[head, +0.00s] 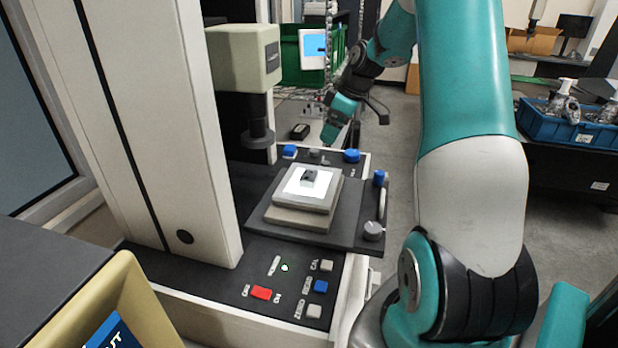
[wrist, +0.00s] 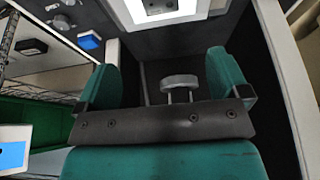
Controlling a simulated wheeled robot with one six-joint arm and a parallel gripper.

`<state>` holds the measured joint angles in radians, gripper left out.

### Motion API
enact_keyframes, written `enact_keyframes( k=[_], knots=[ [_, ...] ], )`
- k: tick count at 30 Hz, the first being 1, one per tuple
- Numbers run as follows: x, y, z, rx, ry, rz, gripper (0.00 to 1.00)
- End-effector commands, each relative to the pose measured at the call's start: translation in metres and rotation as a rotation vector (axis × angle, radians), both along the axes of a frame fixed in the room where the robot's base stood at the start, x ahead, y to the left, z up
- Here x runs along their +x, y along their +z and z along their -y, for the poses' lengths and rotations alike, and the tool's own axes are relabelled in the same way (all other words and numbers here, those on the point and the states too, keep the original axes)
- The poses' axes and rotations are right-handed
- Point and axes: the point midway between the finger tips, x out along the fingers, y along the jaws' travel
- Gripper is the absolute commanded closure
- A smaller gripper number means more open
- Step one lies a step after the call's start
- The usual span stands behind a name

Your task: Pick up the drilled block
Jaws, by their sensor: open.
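The drilled block (head: 310,175) is a small grey piece on the bright white plate (head: 296,188) of the machine's stage. In the wrist view the block (wrist: 158,5) is at the top edge, partly cut off, on the same lit plate (wrist: 190,14). My gripper (head: 329,141) is behind and above the block in the head view, apart from it. In the wrist view my gripper (wrist: 163,68) has its two teal fingers spread wide with nothing held between them. A grey round knob (wrist: 180,82) shows beyond the gap.
The stage (head: 300,216) sits on a dark machine bed. A control panel (head: 290,272) with buttons is in front.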

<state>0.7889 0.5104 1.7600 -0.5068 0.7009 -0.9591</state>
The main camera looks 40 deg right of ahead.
Motion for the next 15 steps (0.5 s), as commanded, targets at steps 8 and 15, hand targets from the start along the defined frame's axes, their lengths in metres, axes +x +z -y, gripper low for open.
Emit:
enact_keyframes(
  k=[8, 15],
  knots=[
    [0.021, -0.056, -0.016, 0.005, 0.004, -0.005, 0.06],
    [0.033, -0.091, -0.023, 0.003, 0.003, -0.003, 0.06]
  ],
)
